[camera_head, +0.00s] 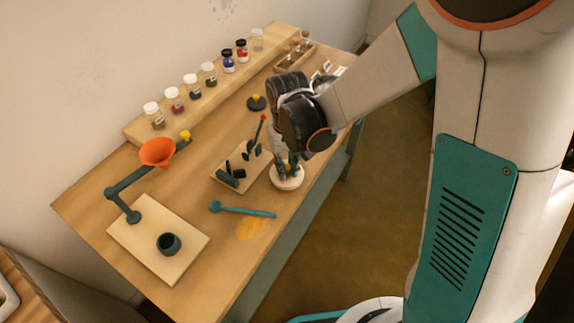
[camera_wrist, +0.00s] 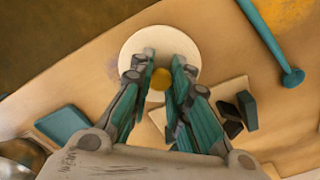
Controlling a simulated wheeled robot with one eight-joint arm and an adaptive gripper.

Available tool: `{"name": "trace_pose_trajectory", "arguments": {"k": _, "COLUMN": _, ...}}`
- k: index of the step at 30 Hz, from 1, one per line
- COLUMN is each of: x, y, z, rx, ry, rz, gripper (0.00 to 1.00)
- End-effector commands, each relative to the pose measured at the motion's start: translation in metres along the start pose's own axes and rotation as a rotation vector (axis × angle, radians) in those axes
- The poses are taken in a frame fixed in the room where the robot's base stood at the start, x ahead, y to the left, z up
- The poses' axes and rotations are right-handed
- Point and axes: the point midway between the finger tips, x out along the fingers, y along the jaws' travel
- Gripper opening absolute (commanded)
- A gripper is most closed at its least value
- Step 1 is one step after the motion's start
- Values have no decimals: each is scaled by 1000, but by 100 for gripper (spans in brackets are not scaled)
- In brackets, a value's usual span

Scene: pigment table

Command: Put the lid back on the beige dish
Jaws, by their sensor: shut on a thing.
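My gripper (camera_head: 288,168) points down at the near edge of the table, over the round beige dish (camera_head: 288,183). In the wrist view my gripper (camera_wrist: 158,74) has its two teal-padded fingers shut on the yellow knob (camera_wrist: 161,79) of the lid. A pale round disc (camera_wrist: 150,38) shows beneath the fingers, centred near the knob. The fingers hide much of its middle. I cannot tell whether the lid is seated on the dish or held just above it.
A board with dark tools (camera_head: 229,178) stands left of the dish. A teal spoon-like tool (camera_head: 243,210) lies in front, beside yellow powder (camera_head: 251,229). Several jars (camera_head: 191,86) line the back shelf.

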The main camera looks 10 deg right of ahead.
Motion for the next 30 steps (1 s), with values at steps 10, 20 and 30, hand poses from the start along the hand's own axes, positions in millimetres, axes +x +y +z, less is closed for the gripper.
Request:
{"name": "trace_pose_trajectory", "arguments": {"k": 10, "x": 0, "y": 0, "z": 0, "rx": 0, "ry": 0, "rz": 0, "gripper": 26}}
{"name": "trace_pose_trajectory", "arguments": {"k": 20, "x": 0, "y": 0, "z": 0, "rx": 0, "ry": 0, "rz": 0, "gripper": 42}}
{"name": "trace_pose_trajectory", "arguments": {"k": 30, "x": 0, "y": 0, "z": 0, "rx": 0, "ry": 0, "rz": 0, "gripper": 60}}
